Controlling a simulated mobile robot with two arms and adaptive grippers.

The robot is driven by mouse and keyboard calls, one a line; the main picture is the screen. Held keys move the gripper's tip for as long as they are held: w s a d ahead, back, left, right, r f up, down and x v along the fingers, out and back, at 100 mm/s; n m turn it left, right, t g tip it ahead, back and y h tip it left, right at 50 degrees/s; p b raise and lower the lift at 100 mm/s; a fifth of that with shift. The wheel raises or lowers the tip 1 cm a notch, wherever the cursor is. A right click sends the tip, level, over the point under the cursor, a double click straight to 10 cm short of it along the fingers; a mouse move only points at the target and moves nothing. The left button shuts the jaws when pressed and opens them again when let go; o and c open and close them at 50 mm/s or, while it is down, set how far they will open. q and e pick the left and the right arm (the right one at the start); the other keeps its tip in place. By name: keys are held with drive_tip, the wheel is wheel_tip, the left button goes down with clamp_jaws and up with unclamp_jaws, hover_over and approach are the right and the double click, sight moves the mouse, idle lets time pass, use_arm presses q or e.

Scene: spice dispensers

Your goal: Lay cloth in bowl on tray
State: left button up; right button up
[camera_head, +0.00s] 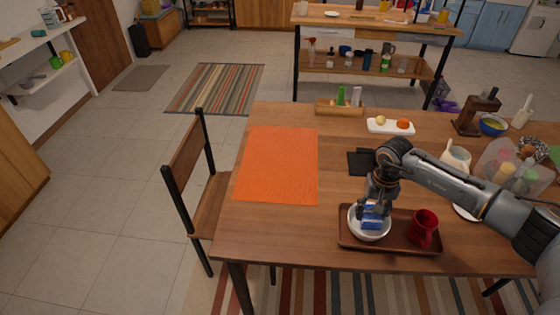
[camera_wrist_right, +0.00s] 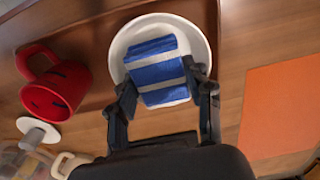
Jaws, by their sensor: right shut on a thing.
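A blue and white striped cloth (camera_wrist_right: 158,70), folded into a block, is between the fingers of my right gripper (camera_wrist_right: 163,88), which is shut on it. The cloth (camera_head: 373,215) is at the white bowl (camera_head: 357,231), inside its rim as seen from above. I cannot tell whether it touches the bowl's bottom. The bowl also shows in the right wrist view (camera_wrist_right: 122,47). It stands on the left part of the brown tray (camera_head: 395,247). The right gripper (camera_head: 375,208) points down over the bowl. My left gripper is not in view.
A red mug (camera_head: 423,229) stands on the tray's right part. An orange placemat (camera_head: 278,165) lies to the left. A black flat item (camera_head: 360,162) lies behind the gripper. A white plate (camera_head: 390,127) with small round items is farther back. Jars and a pitcher (camera_head: 456,157) crowd the right.

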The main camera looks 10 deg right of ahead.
drive_tip(key=shift+f+b, duration=0.45)
drive_tip(key=shift+f, duration=0.1)
drive_tip(key=o, duration=1.1)
drive_tip(key=shift+r, duration=0.15)
